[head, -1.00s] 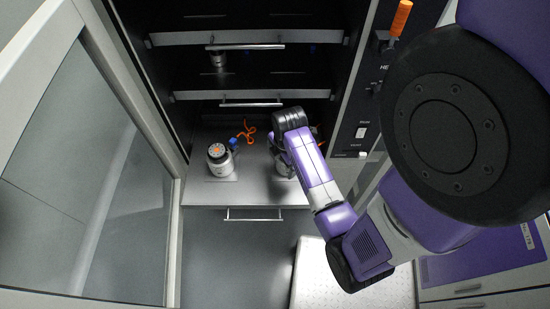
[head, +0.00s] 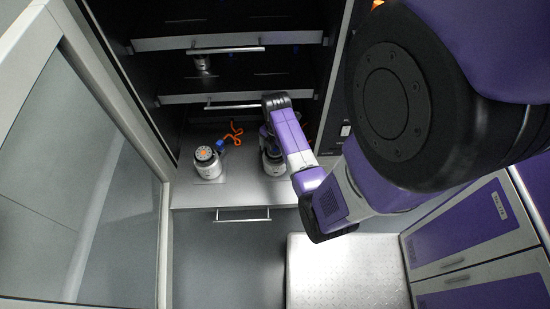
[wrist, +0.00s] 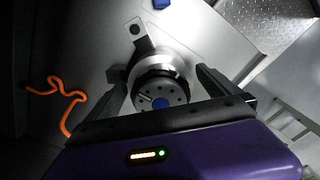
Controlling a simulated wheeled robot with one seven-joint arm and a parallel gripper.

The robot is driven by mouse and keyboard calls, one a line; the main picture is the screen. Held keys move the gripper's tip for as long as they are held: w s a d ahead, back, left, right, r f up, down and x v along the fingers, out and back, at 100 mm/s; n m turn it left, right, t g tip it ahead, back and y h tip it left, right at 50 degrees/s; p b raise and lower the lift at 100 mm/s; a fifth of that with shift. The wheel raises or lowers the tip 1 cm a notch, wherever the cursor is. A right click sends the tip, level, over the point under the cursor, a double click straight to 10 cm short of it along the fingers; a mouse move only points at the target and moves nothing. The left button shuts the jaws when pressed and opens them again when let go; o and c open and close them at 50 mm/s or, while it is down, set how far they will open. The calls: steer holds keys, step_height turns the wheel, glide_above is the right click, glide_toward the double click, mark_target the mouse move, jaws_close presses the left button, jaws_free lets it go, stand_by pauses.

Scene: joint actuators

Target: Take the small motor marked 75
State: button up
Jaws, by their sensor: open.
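A small grey motor (wrist: 160,72) with a dark, holed end face and a blue centre stands between the two spread fingers of my gripper (wrist: 162,90) in the wrist view. I cannot tell whether the fingers touch it. In the head view this motor (head: 272,165) is on the right of the pulled-out shelf, mostly hidden by my arm; my gripper's fingers are hidden there. A second motor (head: 207,166), white-bodied with an orange-patterned top and a blue connector, stands on the left of the shelf. I cannot read a 75 on either.
The metal shelf (head: 235,194) has bare room between the motors. An orange cable (head: 233,133) lies behind them. Higher drawers (head: 205,97) are above, one holding another cylindrical part (head: 201,62). A glass door (head: 85,190) stands open at left. Purple cabinets (head: 470,237) are at right.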

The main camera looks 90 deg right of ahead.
steer(key=shift+f, duration=0.4)
steer(key=shift+c, duration=0.2)
steer(key=c, duration=1.8)
steer(key=shift+d+r, duration=0.1)
steer(key=shift+r, duration=0.05)
steer(key=shift+c, duration=0.7)
